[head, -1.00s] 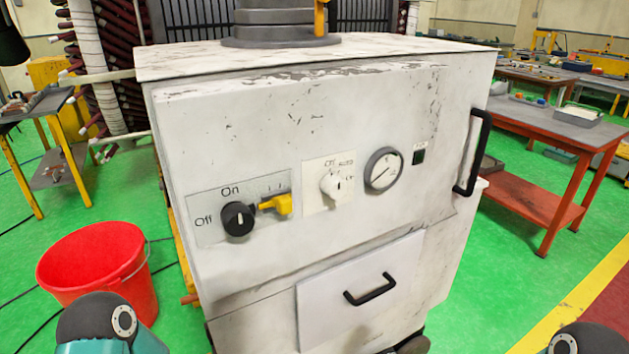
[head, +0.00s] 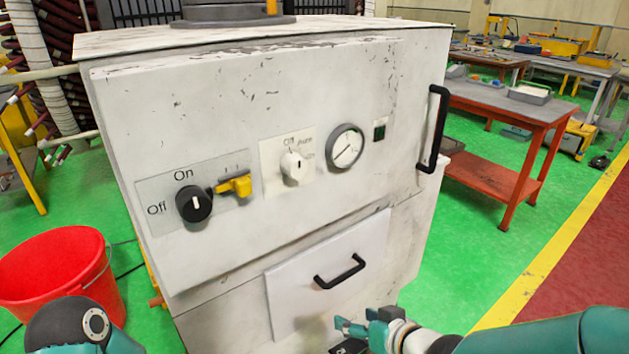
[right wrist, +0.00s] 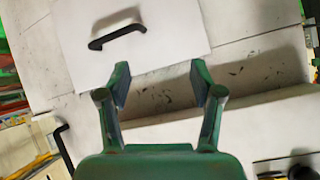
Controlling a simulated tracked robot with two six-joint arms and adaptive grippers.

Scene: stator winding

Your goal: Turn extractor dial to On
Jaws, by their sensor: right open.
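A black dial (head: 194,204) with a white mark sits on the left of the white cabinet's (head: 250,100) front. The mark stands roughly upright; "On" is printed above the dial and "Off" to its left. A smaller white knob (head: 294,165) sits further right on a plate with small labels, partly hard to read. My right gripper (head: 352,322) is low in front of the cabinet, below the drawer handle and well below both dials. In the right wrist view it (right wrist: 160,82) is open and empty, facing the cabinet. My left gripper is not in view.
A yellow lever (head: 235,186) sits just right of the black dial. A round gauge (head: 345,148), a black door handle (head: 435,130) and a drawer handle (head: 340,272) are also on the cabinet. A red bucket (head: 60,280) stands at left, a red table (head: 500,110) at right.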

